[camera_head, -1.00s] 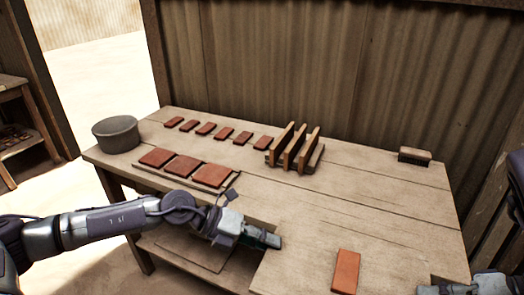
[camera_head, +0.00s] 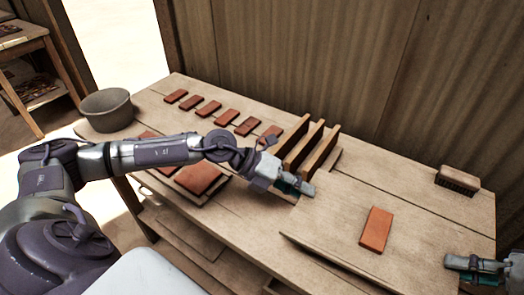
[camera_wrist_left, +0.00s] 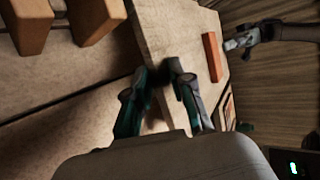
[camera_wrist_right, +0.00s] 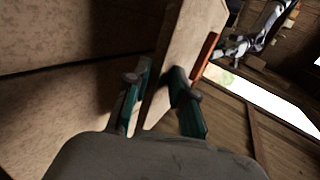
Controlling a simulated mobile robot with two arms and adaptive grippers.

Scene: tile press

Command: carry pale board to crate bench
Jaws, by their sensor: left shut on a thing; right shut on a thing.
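The pale board (camera_head: 335,222) is held between my two grippers, its front edge showing above the table's front. One red tile (camera_head: 376,230) lies flat on it towards the right. My left gripper (camera_head: 305,188) is shut on the board's left edge, close in the picture to the slatted rack. My right gripper (camera_head: 458,262) is shut on the board's right edge. The board also shows between the fingers in the left wrist view (camera_wrist_left: 170,45) and the right wrist view (camera_wrist_right: 185,55). The gap between board and tabletop is hard to judge.
A slatted rack (camera_head: 318,147) and a brush (camera_head: 458,180) stand on the worktable (camera_head: 420,178). Several red tiles (camera_head: 208,108) lie in a back row. More tiles (camera_head: 199,178) sit under my left arm. A grey tub (camera_head: 106,110) stands left. Another bench (camera_head: 30,60) is at far left.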

